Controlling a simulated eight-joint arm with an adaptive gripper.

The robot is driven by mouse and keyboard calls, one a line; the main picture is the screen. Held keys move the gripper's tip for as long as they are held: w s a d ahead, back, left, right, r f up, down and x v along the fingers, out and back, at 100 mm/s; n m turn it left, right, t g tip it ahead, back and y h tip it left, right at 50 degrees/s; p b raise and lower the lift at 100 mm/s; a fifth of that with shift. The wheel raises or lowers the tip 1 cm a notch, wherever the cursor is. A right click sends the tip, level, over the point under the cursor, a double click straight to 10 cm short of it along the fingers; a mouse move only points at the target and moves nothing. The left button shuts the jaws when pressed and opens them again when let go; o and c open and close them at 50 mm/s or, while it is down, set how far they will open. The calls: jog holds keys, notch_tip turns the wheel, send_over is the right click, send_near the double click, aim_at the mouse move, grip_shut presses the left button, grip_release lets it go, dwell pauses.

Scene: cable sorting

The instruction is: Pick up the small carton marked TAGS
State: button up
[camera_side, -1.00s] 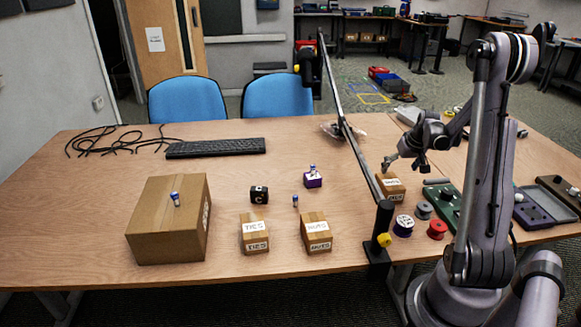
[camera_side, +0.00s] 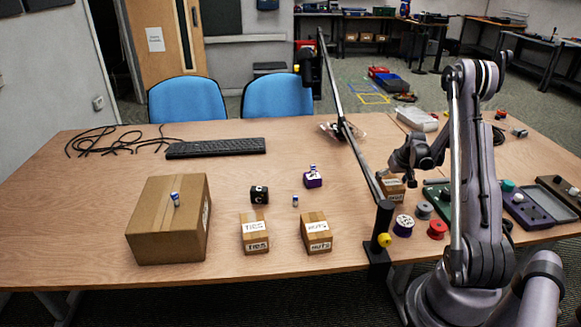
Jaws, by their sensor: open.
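A small brown carton (camera_side: 389,188) stands at the right of the table, behind the black clamp post. Its white label is too small and partly covered to read for certain. Two other small cartons stand further left, one marked TIES (camera_side: 255,233) and one marked NUTS (camera_side: 316,232). My gripper (camera_side: 410,181) points down at the right edge of the partly covered carton, close to it and overlapping it in this view. It is open. Whether its fingers touch or straddle the carton cannot be told.
A black post with a slanting bar (camera_side: 378,240) stands just left of my gripper. Spools (camera_side: 403,225) sit in front of the carton, and a green board (camera_side: 437,200) lies to the right. A large box (camera_side: 165,225) and a keyboard (camera_side: 215,148) are at left.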

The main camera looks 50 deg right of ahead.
jog(key=shift+w+f, duration=0.1)
jog(key=shift+f, duration=0.15)
jog(key=shift+f, duration=0.25)
dwell(0.5)
jog(key=c, duration=1.3)
